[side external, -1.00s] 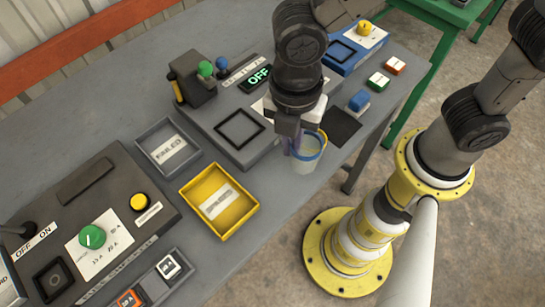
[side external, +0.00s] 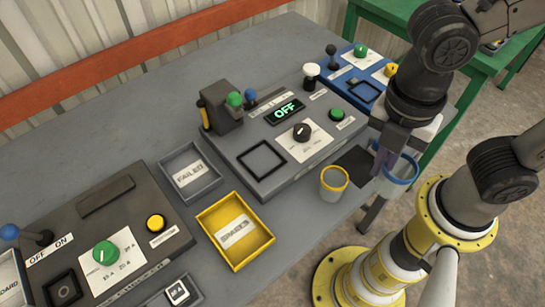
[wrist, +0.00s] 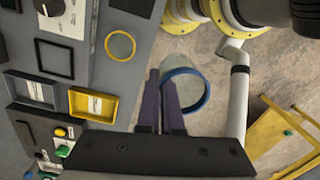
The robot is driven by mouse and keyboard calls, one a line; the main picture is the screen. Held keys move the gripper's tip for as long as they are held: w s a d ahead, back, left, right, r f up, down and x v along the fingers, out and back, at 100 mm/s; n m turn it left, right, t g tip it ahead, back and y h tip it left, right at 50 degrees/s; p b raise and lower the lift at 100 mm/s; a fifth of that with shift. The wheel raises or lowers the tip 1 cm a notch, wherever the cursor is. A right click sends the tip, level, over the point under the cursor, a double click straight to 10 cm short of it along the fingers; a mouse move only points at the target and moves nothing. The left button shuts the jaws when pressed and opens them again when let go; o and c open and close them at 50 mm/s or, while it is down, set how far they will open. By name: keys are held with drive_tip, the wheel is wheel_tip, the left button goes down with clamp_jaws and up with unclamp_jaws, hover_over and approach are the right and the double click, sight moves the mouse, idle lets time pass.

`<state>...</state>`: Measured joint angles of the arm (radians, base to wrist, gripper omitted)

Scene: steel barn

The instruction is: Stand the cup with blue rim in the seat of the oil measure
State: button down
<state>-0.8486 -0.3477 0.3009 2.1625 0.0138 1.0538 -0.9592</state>
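The cup with blue rim (side external: 402,172) is a pale, see-through cup. My gripper (side external: 382,168) is shut on its near wall, and the cup hangs upright in the air by the table's right edge. In the wrist view the blue-rimmed cup (wrist: 184,92) shows over the floor, with the dark fingers of my gripper (wrist: 163,75) at the left part of its rim. A grey console (side external: 235,150) with a lit OFF display carries an empty black square-outlined seat (side external: 262,176); its name label is too small to read.
A cup with yellow rim (side external: 333,186) stands on the table between the console and my gripper. A dark square mat (side external: 354,164) lies beside it. A yellow tray (side external: 262,250) and grey tray (side external: 170,172) lie left. A blue console (side external: 345,88) stands behind.

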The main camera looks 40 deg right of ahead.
drive_tip(key=m, duration=1.6)
hover_over(249, 146)
drive_tip(key=s+d, duration=0.2)
drive_tip(key=s, duration=0.3)
drive_tip(key=f, duration=0.5)
drive_tip(key=shift+w+d+f, duration=0.15)
drive_tip(key=shift+w+f, duration=0.05)
drive_tip(key=shift+w, duration=0.05)
drive_tip(key=shift+w+f+y, duration=0.15)
drive_tip(key=shift+f+y, duration=0.15)
drive_tip(key=shift+w+a+f, duration=0.1)
drive_tip(key=shift+f, duration=0.75)
drive_tip(key=shift+w+a+f, duration=0.1)
drive_tip(key=shift+f, duration=0.75)
drive_tip(key=shift+f, duration=0.15)
